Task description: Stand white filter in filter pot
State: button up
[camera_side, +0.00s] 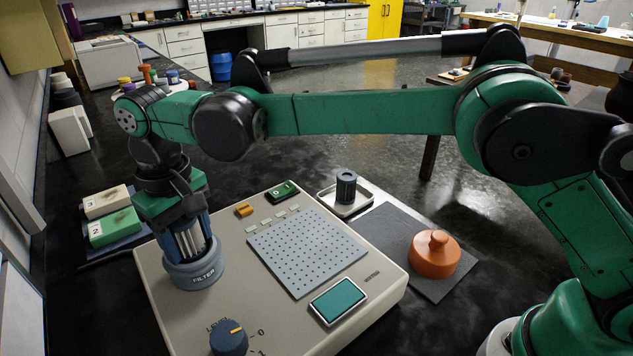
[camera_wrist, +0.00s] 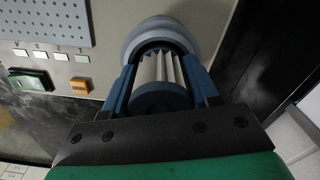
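The white filter (camera_side: 189,240) is a pleated cylinder with a dark blue-grey end cap. It stands upright, its lower end inside the round blue-grey filter pot (camera_side: 194,278) marked FILTER at the left of the beige panel. My gripper (camera_side: 188,246) points down over the pot, its blue fingers along both sides of the filter. In the wrist view the fingers appear to press on the cap sides of the filter (camera_wrist: 162,70), within the ring of the pot (camera_wrist: 158,27). The filter's lower end is hidden, so I cannot tell whether it touches the pot's floor.
A dark ribbed cylinder (camera_side: 346,188) stands in a white tray (camera_side: 361,207) behind the panel. An orange knobbed lid (camera_side: 435,258) rests on a dark mat (camera_side: 393,228) at right. A level knob (camera_side: 229,338) rises at the panel's front. Numbered blocks (camera_side: 108,202) lie at left.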

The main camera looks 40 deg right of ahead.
jog(key=shift+o, duration=1.3)
notch_tip(320, 180, down, 2)
jog(key=shift+f, duration=0.1)
jog(key=shift+r, duration=3.9)
